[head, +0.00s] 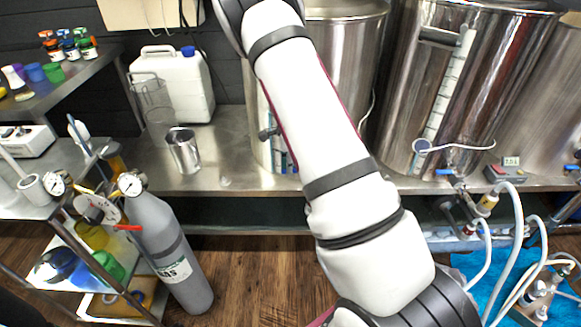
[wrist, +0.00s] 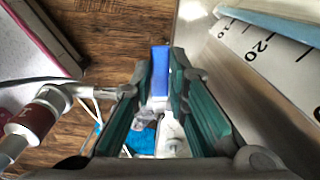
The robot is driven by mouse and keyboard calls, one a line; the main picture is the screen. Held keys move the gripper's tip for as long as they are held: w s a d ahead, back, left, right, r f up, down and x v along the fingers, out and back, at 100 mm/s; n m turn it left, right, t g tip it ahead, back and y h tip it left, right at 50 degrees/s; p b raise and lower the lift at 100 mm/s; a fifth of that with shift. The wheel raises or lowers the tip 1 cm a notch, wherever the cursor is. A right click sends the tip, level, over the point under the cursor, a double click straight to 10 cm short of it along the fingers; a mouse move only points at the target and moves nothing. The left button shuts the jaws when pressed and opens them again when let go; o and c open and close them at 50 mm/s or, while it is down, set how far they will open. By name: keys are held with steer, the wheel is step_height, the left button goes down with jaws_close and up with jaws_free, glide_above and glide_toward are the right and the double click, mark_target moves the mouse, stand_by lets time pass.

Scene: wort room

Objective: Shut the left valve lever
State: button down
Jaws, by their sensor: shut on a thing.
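In the wrist view, a blue valve lever (wrist: 161,72) stands between the two green-padded fingers of my gripper (wrist: 160,88), which is shut on it. A pale valve body (wrist: 172,138) shows partly below the lever, between the fingers. The left steel kettle (head: 345,50) is partly covered by my arm in the head view. Its valve and my gripper are hidden there. The middle kettle (head: 400,110) has its own blue lever (head: 445,172), lying about level at its base. I cannot tell the held lever's exact angle to its pipe.
A kettle wall with a level scale (wrist: 258,42) is close on the right in the wrist view. A fitting with a brown-red collar (wrist: 35,118) is at left. In the head view, a metal cup (head: 183,150), white jug (head: 175,85) and gas cylinder (head: 170,240) stand left.

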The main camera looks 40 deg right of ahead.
steer(key=shift+w+d+m, duration=0.2)
steer(key=shift+w+m, duration=0.1)
steer(key=shift+m, duration=0.3)
steer(key=c, duration=1.6)
jaws_free()
steer(key=shift+o, duration=0.2)
steer(key=shift+r, duration=0.1)
step_height(320, 180, up, 12)
